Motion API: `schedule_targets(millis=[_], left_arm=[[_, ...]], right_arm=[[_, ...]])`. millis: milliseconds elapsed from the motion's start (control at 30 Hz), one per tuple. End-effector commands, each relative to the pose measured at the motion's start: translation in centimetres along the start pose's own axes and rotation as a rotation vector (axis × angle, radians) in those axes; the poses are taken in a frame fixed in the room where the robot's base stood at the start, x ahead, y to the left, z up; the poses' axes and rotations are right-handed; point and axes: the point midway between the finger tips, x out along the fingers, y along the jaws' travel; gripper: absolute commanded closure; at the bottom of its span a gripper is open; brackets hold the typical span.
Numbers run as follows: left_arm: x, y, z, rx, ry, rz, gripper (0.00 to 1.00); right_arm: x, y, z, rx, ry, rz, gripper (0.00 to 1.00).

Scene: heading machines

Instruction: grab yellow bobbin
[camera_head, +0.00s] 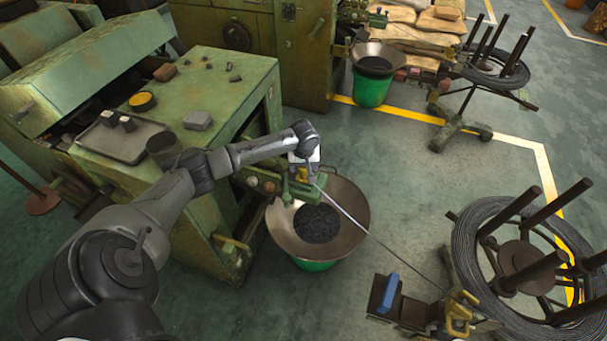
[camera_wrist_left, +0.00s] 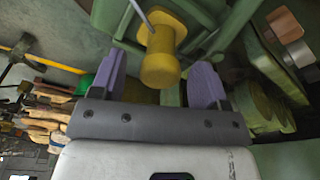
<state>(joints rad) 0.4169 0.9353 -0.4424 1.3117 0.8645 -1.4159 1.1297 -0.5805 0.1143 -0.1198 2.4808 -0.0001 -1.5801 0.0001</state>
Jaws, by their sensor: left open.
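The yellow bobbin (camera_wrist_left: 160,62) shows large in the left wrist view, with a wider flange at its upper end. A thin grey wire runs to that flange from the top of the view. My left gripper (camera_wrist_left: 157,76) is open, with one purple finger on each side of the bobbin. I see gaps between both fingers and the bobbin. In the head view the left gripper (camera_head: 304,160) is at the green machine's front fixture, above the wide funnel (camera_head: 352,213). There the bobbin is mostly hidden by the gripper. My right gripper is not in view.
The green machine (camera_head: 235,75) stands left of the funnel, with a grey tray (camera_head: 88,142) on its top. The wire (camera_head: 375,235) runs down right towards a blue-topped stand (camera_head: 388,293) and a large wire coil (camera_head: 475,275). Open floor lies behind the funnel.

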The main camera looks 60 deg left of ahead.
Motion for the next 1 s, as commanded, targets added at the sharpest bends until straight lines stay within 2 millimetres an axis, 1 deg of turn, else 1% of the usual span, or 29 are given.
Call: schedule_targets(millis=[33, 200, 533, 1000], left_arm=[[1.0, 0.0, 0.1, 0.000, -0.001, 0.000, 0.31], [2.4, 0.0, 0.1, -0.001, 0.000, -0.001, 0.31], [2.7, 0.0, 0.0, 0.001, 0.001, 0.000, 0.31], [2.7, 0.0, 0.1, 0.001, 0.001, 0.000, 0.76]], right_arm=[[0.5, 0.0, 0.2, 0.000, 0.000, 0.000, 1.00], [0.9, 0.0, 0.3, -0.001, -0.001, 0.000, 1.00], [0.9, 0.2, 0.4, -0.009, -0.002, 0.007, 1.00], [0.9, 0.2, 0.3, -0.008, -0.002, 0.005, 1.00]])
